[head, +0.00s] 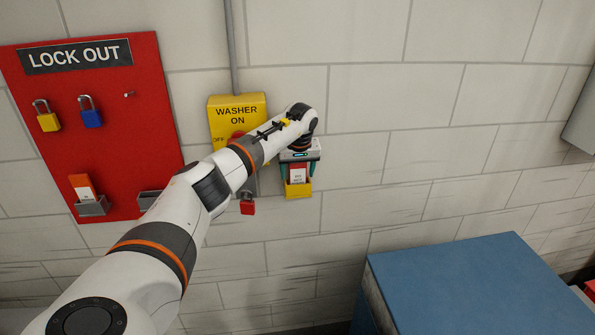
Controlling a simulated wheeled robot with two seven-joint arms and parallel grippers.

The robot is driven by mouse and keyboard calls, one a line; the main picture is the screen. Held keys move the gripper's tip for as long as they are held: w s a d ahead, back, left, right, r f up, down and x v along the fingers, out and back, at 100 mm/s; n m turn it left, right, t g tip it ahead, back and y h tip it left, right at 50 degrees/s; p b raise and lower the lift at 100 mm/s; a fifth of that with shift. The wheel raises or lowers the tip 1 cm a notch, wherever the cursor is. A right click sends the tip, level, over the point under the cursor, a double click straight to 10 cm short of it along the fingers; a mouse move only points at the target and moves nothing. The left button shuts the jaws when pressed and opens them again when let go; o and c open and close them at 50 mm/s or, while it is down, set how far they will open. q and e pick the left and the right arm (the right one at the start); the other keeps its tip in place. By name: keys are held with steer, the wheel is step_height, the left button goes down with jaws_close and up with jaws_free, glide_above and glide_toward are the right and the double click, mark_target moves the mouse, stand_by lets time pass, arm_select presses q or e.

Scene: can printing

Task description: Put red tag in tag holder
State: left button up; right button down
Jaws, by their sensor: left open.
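A red tag with a white label (298,174) stands upright in a yellow tag holder (299,190) on the wall, its lower part hidden by the holder's front. My left gripper (299,170) is open, pointing down, with one finger on each side of the tag just above the holder. I cannot tell whether a finger touches the tag or holder. My right gripper is not in view.
A yellow "WASHER ON" switch box (237,107) is partly hidden by my left arm; a red padlock (247,207) hangs below it. A red lock out board (90,130) holds padlocks and another red tag (83,188). A blue-topped cabinet (470,290) stands lower right.

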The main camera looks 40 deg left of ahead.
arm_select(q)
steer(key=shift+r+b, duration=0.3)
steer(key=shift+r, duration=0.1)
steer(key=b+v, duration=0.3)
steer(key=v, duration=0.8)
steer(key=shift+d, duration=0.15)
steer(key=shift+s+r, duration=0.1)
steer(key=shift+r, duration=0.05)
